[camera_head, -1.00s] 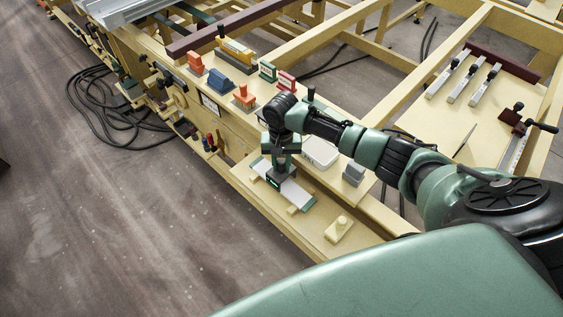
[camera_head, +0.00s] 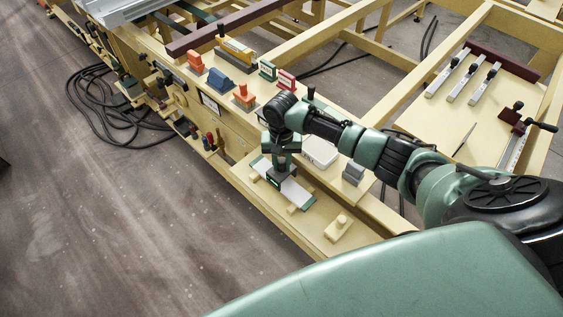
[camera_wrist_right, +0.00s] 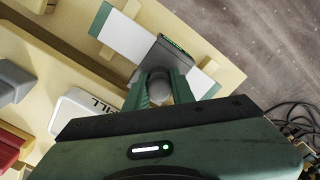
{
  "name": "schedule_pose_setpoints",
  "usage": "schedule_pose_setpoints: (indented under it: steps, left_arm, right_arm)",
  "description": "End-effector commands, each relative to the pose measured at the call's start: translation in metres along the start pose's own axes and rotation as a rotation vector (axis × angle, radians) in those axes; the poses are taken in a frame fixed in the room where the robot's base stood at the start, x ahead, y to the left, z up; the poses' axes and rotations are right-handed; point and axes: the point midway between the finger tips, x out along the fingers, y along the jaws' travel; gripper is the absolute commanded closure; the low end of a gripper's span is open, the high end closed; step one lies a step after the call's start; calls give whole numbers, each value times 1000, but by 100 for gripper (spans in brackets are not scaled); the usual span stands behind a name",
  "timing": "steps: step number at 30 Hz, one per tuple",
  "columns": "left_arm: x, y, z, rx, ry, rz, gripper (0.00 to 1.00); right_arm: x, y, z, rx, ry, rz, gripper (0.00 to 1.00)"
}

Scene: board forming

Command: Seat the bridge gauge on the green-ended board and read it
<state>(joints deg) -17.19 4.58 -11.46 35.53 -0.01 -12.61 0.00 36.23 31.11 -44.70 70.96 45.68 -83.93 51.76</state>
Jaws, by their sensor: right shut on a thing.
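The green-ended board (camera_head: 295,192) is a pale strip with green ends, lying across small wooden supports on the low shelf. It also shows in the right wrist view (camera_wrist_right: 124,37). My right gripper (camera_head: 281,163) is above the board, pointing down, shut on the bridge gauge (camera_head: 280,178). In the right wrist view the gripper (camera_wrist_right: 160,92) holds the gauge's round grey top. The gauge (camera_wrist_right: 169,59) is a dark block lying crosswise over the board, with a lit green display. The reading is too small to make out. Whether it touches the board is unclear. My left gripper is out of view.
A wooden block with a knob (camera_head: 340,228) stands at the shelf's near end. A white box (camera_head: 320,153) and grey blocks (camera_head: 353,173) are right of the gripper. Orange (camera_head: 245,96), blue (camera_head: 220,80) and red (camera_head: 286,80) blocks stand on the bench behind. Open floor lies left.

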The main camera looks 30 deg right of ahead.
Motion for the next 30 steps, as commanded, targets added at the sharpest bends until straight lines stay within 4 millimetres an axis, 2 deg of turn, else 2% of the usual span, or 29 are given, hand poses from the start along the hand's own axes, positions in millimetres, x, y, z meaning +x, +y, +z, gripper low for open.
schedule_pose_setpoints:
  steps: [12,30]
  left_arm:
    - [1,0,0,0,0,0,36]
    - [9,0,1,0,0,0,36]
  right_arm:
    - [1,0,0,1,1,0,100]
    - [16,-1,0,0,0,-1,100]
